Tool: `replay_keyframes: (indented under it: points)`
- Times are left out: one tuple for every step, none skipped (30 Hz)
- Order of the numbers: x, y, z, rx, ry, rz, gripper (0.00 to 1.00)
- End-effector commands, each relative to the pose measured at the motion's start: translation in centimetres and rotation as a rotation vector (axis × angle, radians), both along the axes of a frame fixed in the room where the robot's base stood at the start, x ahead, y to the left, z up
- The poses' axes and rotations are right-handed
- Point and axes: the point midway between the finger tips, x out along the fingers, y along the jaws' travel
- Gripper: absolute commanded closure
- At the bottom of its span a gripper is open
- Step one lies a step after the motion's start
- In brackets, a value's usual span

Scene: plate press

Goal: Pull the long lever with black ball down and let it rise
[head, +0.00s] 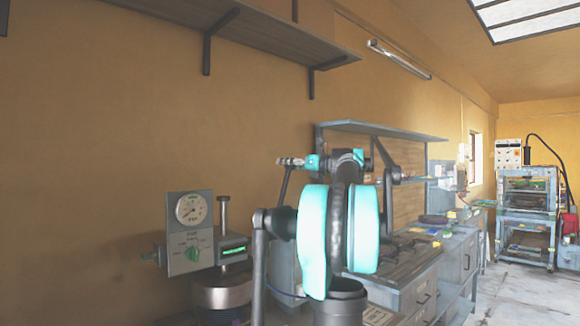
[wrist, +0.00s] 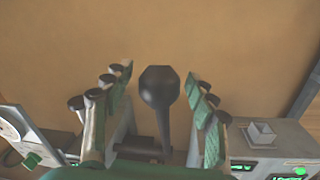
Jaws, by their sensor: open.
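The long lever shows in the wrist view as a black ball (wrist: 160,87) on a dark shaft (wrist: 163,130). The ball sits between the two rows of fingers of my gripper (wrist: 160,95), with a gap on both sides. My gripper is open and holds nothing. In the head view, my gripper (head: 290,162) is at the upper end of a slanting dark rod (head: 284,186), apparently the lever; its ball is not clearly seen there. The press has a grey panel with a round gauge (head: 190,209) and a green knob (head: 193,254).
A workbench (head: 420,268) with drawers and an upper shelf (head: 385,130) stands behind and to the right. A wall shelf (head: 200,30) hangs above. A metal rack (head: 527,215) stands at the far right. Floor (head: 510,295) is open at the lower right.

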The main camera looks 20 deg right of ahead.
Motion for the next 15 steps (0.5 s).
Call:
replay_keyframes:
  points:
    - [-0.01,0.00,0.00,0.000,0.000,0.000,0.43]
    - [-0.01,0.00,0.00,0.000,0.000,0.000,0.43]
    - [-0.01,0.00,0.00,0.000,0.000,0.000,0.43]
    - [-0.02,0.00,0.00,0.000,0.000,0.000,0.45]
    - [-0.02,0.00,0.00,0.000,0.000,0.000,0.49]
    - [-0.02,0.00,0.00,0.000,0.000,0.000,0.54]
    - [-0.02,0.00,0.00,0.000,0.000,0.000,0.58]
    - [-0.03,0.00,0.00,0.000,0.000,0.000,0.61]
    - [-0.03,0.00,0.00,0.000,0.000,0.000,0.66]
    - [-0.03,0.00,0.00,0.000,0.000,0.000,0.70]
    - [-0.03,0.00,0.00,0.000,0.000,0.000,0.74]
    - [-0.03,0.00,0.00,0.000,0.000,0.000,0.79]
    - [-0.03,0.00,0.00,0.000,0.000,0.000,0.82]
    - [-0.03,0.00,0.00,0.000,0.000,0.000,0.86]
    - [-0.04,-0.01,0.00,0.000,0.000,0.000,0.91]
